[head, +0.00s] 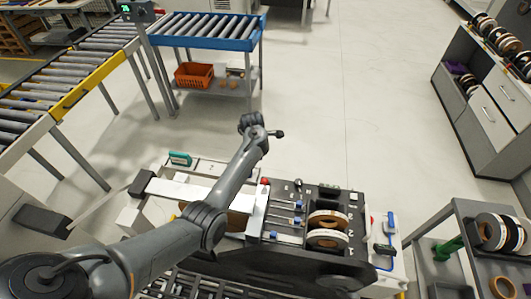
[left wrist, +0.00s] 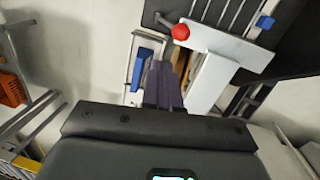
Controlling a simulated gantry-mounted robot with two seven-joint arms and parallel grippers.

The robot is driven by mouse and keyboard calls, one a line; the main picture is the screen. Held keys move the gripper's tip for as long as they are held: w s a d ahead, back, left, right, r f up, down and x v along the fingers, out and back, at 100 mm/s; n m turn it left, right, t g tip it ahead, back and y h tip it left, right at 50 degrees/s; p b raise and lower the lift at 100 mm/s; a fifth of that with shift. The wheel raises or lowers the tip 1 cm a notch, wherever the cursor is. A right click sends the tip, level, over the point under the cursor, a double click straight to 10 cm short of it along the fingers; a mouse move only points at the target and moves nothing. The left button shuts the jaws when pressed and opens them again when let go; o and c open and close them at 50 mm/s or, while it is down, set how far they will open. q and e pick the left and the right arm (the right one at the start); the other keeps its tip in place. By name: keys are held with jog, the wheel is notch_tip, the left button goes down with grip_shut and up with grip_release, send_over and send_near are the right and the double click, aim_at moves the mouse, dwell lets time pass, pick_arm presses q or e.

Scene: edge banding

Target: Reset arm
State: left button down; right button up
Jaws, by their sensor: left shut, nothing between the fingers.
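My left arm (head: 225,185) comes in from the lower left in the head view and reaches over the edge banding machine (head: 292,205). Its wrist end, with the gripper (head: 250,123), is beyond the machine's far edge, above the floor; the fingers are hard to make out there. In the left wrist view the gripper's dark fingers (left wrist: 165,82) are together, with nothing held between them. A red knob (left wrist: 180,32) and a white panel (left wrist: 228,50) on the machine show past the fingers. My right gripper is not in view.
A roller conveyor (head: 205,30) with a blue frame stands at the back, an orange crate (head: 194,75) on its lower shelf. Two tape rolls (head: 327,238) sit on the machine. A grey cabinet (head: 490,110) and cart (head: 465,215) stand at right. The middle floor (head: 345,100) is clear.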

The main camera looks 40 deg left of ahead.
pick_arm(q)
jog(key=s+f+g+p, duration=0.1)
jog(key=s+f, duration=0.2)
jog(key=s, duration=0.2)
jog(key=s+d+f+g+p, duration=0.1)
jog(key=s+f, duration=0.3)
jog(key=s, duration=0.1)
jog(key=s+f+g+p, duration=0.1)
jog(key=s+f, duration=0.3)
jog(key=shift+s+d+m, duration=0.15)
jog(key=shift+s+m, duration=0.25)
jog(key=s+d+r+m+y+p, duration=0.15)
jog(key=s+d+m, duration=0.3)
jog(key=s, duration=0.45)
jog(key=s+d+m+p, duration=0.35)
jog(key=s+d, duration=0.25)
jog(key=s, duration=0.3)
jog(key=d+r+m+t+h, duration=0.1)
jog(key=d+r+m+t, duration=0.1)
jog(key=d+r+m, duration=0.5)
jog(key=d+r+m+t+h, duration=0.1)
jog(key=d+r+m+t, duration=0.1)
jog(key=d+r+m, duration=0.4)
jog(key=shift+d+r+m+t, duration=0.4)
jog(key=shift+r+m, duration=2.3)
jog(key=shift+r, duration=1)
